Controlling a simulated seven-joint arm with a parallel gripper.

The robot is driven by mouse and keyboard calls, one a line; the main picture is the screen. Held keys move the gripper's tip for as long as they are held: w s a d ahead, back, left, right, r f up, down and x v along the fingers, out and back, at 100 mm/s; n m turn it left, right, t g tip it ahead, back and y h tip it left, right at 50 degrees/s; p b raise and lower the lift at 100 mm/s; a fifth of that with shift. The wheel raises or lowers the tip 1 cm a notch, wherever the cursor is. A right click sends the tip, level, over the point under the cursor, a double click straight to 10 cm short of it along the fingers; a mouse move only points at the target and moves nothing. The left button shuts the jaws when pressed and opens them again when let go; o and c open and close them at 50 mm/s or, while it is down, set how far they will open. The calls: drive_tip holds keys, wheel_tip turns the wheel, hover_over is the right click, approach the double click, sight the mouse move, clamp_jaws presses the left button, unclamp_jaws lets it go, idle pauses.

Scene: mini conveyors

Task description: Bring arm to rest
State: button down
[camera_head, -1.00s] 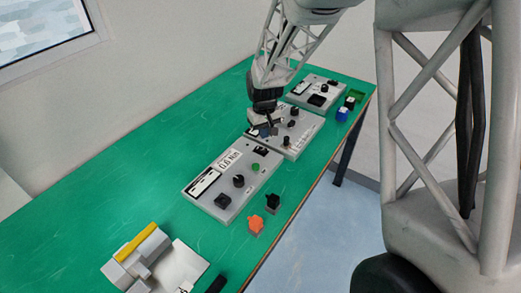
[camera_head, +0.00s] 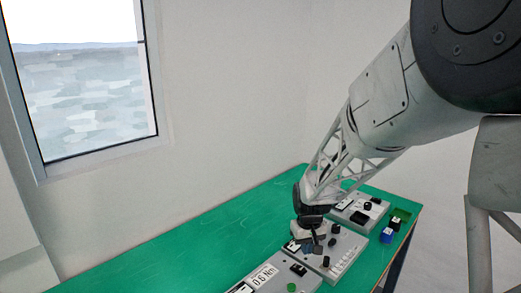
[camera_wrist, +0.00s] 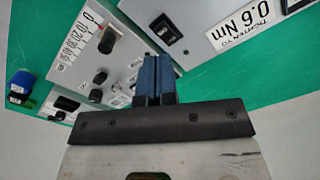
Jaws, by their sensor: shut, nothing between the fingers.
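My arm reaches in from the upper right in the head view. My gripper (camera_head: 312,248) is above the middle grey panel (camera_head: 345,247), which has black knobs. In the wrist view the blue fingers of my gripper (camera_wrist: 155,78) are together with nothing between them. They are over the edge of the panel with the dial scale (camera_wrist: 125,50). I cannot tell the exact height above the panel.
A green table (camera_head: 215,240) holds the panels. A nearer panel (camera_head: 285,278) is marked 0.6 Nm. A farther panel (camera_head: 358,210) stands behind. The left tabletop is clear.

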drive_tip(key=s+d+r+m+t, duration=0.1)
drive_tip(key=s+d+r+m, duration=0.1)
drive_tip(key=s+r, duration=1.2)
drive_tip(key=s+d+r, duration=0.1)
drive_tip(key=s, duration=0.8)
drive_tip(key=s+r+m+t, duration=0.1)
drive_tip(key=s+r, duration=0.1)
drive_tip(key=s, duration=0.7)
drive_tip(key=shift+d+r, duration=0.3)
drive_tip(key=shift+d, duration=0.1)
drive_tip(key=shift+w, duration=0.15)
drive_tip(key=w+a+f+n+g, duration=0.2)
drive_tip(key=w+n, duration=1.1)
drive_tip(key=w, duration=0.4)
drive_tip(key=w+a+f+n+g, duration=0.1)
drive_tip(key=w+a+f+n, duration=0.1)
drive_tip(key=w+f+n, duration=0.3)
drive_tip(key=w+a+f+n+h, duration=0.1)
drive_tip(key=w+a+f+n, duration=0.1)
drive_tip(key=w+f+n, duration=0.3)
drive_tip(key=shift+w+a+f+n+g+h, duration=0.35)
drive_tip(key=shift+w+n, duration=1.75)
drive_tip(key=shift+w, duration=1.8)
